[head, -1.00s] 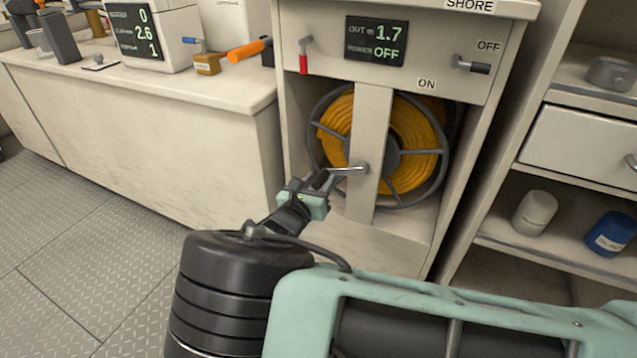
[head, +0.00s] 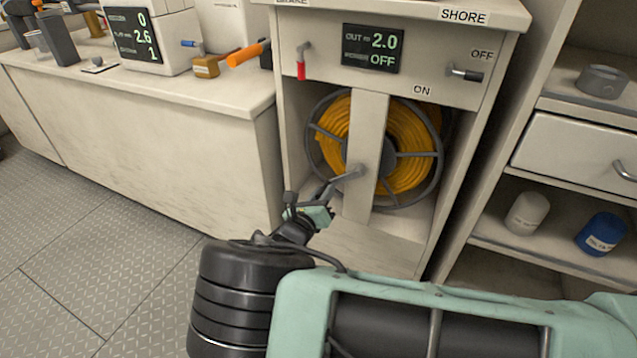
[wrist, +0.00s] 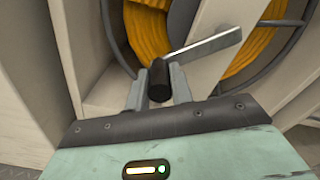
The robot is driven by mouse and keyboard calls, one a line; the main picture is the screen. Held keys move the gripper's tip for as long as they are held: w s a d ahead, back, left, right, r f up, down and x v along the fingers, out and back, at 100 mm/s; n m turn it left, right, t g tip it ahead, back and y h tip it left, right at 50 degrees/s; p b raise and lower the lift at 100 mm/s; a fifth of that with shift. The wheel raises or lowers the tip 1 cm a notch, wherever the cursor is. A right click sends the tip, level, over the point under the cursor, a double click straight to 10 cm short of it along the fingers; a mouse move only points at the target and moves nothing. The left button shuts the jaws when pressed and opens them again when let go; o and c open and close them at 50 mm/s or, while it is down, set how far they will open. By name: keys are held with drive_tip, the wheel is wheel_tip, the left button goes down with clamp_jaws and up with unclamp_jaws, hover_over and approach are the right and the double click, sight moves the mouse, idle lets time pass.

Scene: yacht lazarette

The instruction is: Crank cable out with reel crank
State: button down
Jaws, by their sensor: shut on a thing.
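The cable reel (head: 408,135), wound with yellow-orange cable, sits in the cabinet bay behind a pale upright post (head: 364,125). The grey reel crank (head: 345,178) reaches from the post down and left to my gripper (head: 318,200). In the wrist view my gripper (wrist: 158,90) is shut on the crank's dark knob (wrist: 159,82), with the crank arm (wrist: 202,48) running up and right. The display (head: 372,48) above the reel reads 2.0 and OFF. In the head view my gripper partly hides the knob.
A red-handled lever (head: 302,62) and an ON/OFF lever (head: 466,72) are on the panel above the reel. A counter (head: 150,105) is on the left. Shelves on the right hold a white jar (head: 527,213) and a blue jar (head: 600,235). The floor at left is clear.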

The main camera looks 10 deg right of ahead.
drive_tip(key=s+d+f+n+p, duration=0.3)
drive_tip(key=d+n, duration=0.4)
drive_tip(key=n, duration=0.5)
drive_tip(key=shift+s+d+f+p, duration=0.3)
drive_tip(key=shift+s+p, duration=0.6)
drive_tip(key=shift+p, duration=0.3)
drive_tip(key=c, duration=1.2)
unclamp_jaws()
drive_tip(key=shift+c, duration=0.2)
drive_tip(key=v, duration=1.7)
drive_tip(key=shift+s+p, duration=0.25)
drive_tip(key=shift+p, duration=0.15)
